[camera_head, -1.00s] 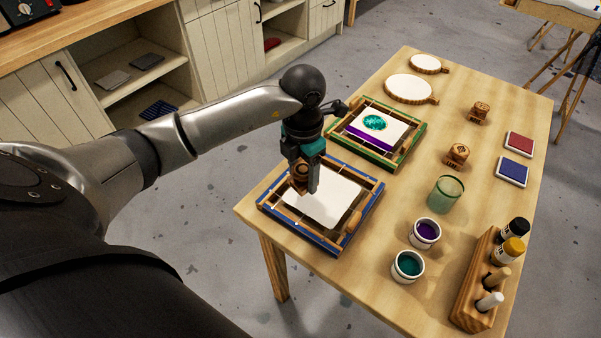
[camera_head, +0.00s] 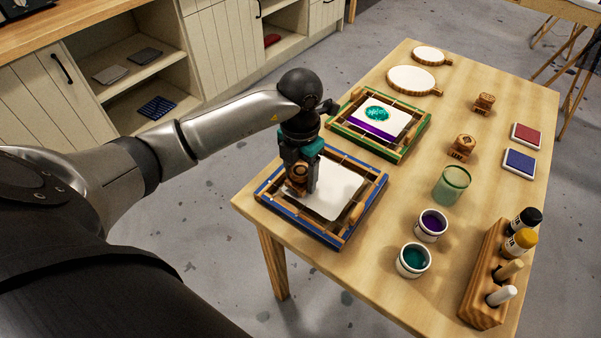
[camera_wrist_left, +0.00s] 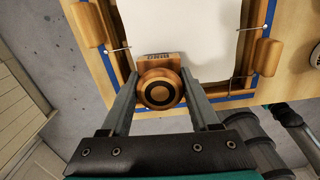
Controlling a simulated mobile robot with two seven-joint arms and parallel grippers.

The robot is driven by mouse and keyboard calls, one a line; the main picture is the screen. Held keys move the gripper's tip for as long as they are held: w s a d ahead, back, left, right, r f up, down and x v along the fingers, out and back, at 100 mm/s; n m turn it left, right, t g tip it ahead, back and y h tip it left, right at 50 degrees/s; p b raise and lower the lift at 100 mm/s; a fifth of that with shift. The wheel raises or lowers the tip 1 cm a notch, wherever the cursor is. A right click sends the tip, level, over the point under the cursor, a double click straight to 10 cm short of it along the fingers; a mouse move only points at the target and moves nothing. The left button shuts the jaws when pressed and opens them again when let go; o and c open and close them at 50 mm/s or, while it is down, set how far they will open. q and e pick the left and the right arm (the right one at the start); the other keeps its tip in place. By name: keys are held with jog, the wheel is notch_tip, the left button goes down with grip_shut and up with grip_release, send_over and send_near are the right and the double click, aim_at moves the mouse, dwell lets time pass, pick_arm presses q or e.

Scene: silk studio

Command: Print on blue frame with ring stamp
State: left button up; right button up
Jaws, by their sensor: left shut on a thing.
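The blue frame (camera_head: 361,207) lies at the near left of the table with white fabric (camera_head: 328,192) stretched inside it. No print shows on the visible part of the fabric. My left gripper (camera_head: 302,184) is over the left part of this frame, shut on a wooden ring stamp (camera_head: 297,176). In the left wrist view, the stamp's round knob (camera_wrist_left: 160,88) sits between my two fingers, with a lettered block beside it. It is over the fabric's edge near the frame's side; I cannot tell whether it touches. My right gripper is out of view.
Behind stands a green frame (camera_head: 416,137) with a teal and purple print. Two stamps (camera_head: 462,146) (camera_head: 484,104), a red pad (camera_head: 526,135), a blue pad (camera_head: 519,162), a green glass (camera_head: 452,185), paint cups (camera_head: 413,260) and a wooden bottle rack (camera_head: 483,290) stand to the right.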

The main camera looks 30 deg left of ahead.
pick_arm(q)
jog(key=shift+f+b, duration=0.4)
jog(key=shift+f, duration=0.15)
dwell(0.7)
jog(key=shift+s+f, duration=0.15)
jog(key=shift+f, duration=0.05)
dwell(0.9)
notch_tip(320, 180, up, 7)
jog(key=p, duration=0.6)
jog(key=shift+r, duration=0.2)
jog(key=shift+f, duration=0.1)
